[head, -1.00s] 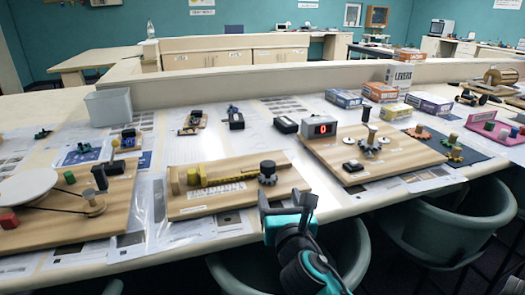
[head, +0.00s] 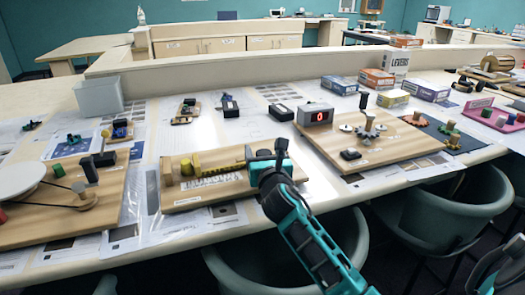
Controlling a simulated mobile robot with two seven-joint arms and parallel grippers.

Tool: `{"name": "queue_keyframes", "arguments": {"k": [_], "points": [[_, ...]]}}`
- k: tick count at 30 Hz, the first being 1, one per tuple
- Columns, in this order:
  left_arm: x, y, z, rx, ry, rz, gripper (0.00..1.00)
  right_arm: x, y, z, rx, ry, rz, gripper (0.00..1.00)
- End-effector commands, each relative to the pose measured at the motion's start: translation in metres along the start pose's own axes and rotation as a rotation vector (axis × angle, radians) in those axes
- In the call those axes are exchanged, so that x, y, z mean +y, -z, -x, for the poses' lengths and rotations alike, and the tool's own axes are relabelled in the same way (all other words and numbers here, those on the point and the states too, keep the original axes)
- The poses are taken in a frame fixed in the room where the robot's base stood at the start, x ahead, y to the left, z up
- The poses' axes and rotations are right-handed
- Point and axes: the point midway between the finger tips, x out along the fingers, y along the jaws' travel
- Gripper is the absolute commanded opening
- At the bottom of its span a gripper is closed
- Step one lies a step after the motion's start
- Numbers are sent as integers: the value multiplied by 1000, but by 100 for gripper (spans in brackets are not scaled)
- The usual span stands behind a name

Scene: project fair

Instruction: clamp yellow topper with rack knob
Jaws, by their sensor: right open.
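The rack board (head: 225,198) is a wooden board at the front of the table. A yellow piece (head: 187,168), which looks like the yellow topper, sits near its left end beside a wooden block (head: 167,172). The dark rack knob stands at the rack's right end, mostly hidden behind my right gripper (head: 272,152). That gripper is open, over the knob's place; whether it touches the knob cannot be told. My left gripper is not in view.
A board with a white disc (head: 18,180) and belt lies left. A grey bin (head: 99,97) and small boxes (head: 376,78) stand behind. Chairs (head: 290,245) line the front edge.

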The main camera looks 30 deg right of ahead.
Motion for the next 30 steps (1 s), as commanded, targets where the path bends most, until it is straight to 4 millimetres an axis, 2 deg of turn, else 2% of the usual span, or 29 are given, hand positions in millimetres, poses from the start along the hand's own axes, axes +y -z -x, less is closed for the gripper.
{"name": "queue_keyframes", "arguments": {"k": [4, 13, 30], "points": [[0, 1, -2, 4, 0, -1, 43, 0, 0, -10, 0, 0, -1, 69], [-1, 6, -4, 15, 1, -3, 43, 0, 0, -11, 1, -1, -1, 69], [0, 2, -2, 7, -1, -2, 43, 0, 0, -11, 1, -1, -1, 18]]}}
